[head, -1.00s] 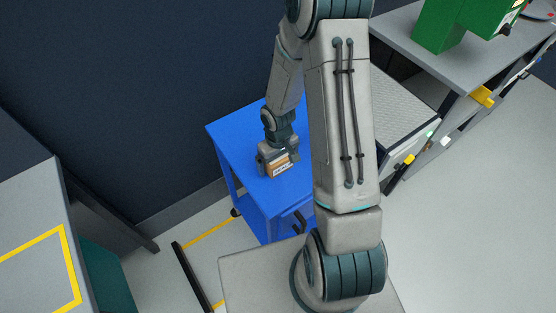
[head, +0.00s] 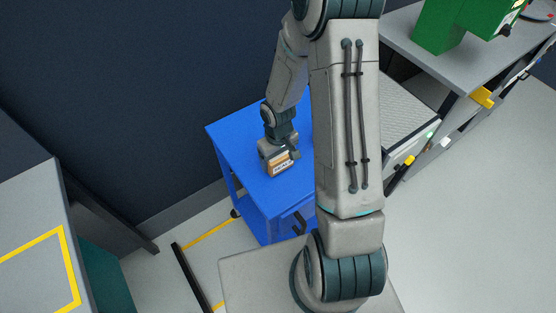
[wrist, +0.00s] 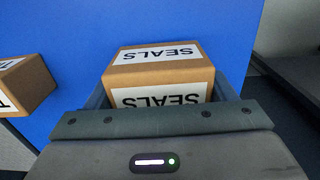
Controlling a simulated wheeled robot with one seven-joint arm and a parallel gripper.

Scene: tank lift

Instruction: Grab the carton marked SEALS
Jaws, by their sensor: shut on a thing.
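The brown carton marked SEALS (wrist: 151,68) is between my gripper's two fingers in the wrist view, with white SEALS labels on its top and near face. In the head view the same carton (head: 282,168) is at my gripper (head: 280,158), over the blue cart top. My gripper is shut on the carton, one finger along each side. Whether the carton touches the cart top cannot be told. A second brown carton (wrist: 27,84) lies at the left of the wrist view, its label cut off by the picture edge; my arm hides it in the head view.
The blue cart (head: 232,142) stands against a dark wall. A grey table with a yellow outline (head: 30,200) is at the left. A bench with a green machine (head: 440,25) is at the upper right, and a grey ribbed surface (head: 405,105) lies behind my arm.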

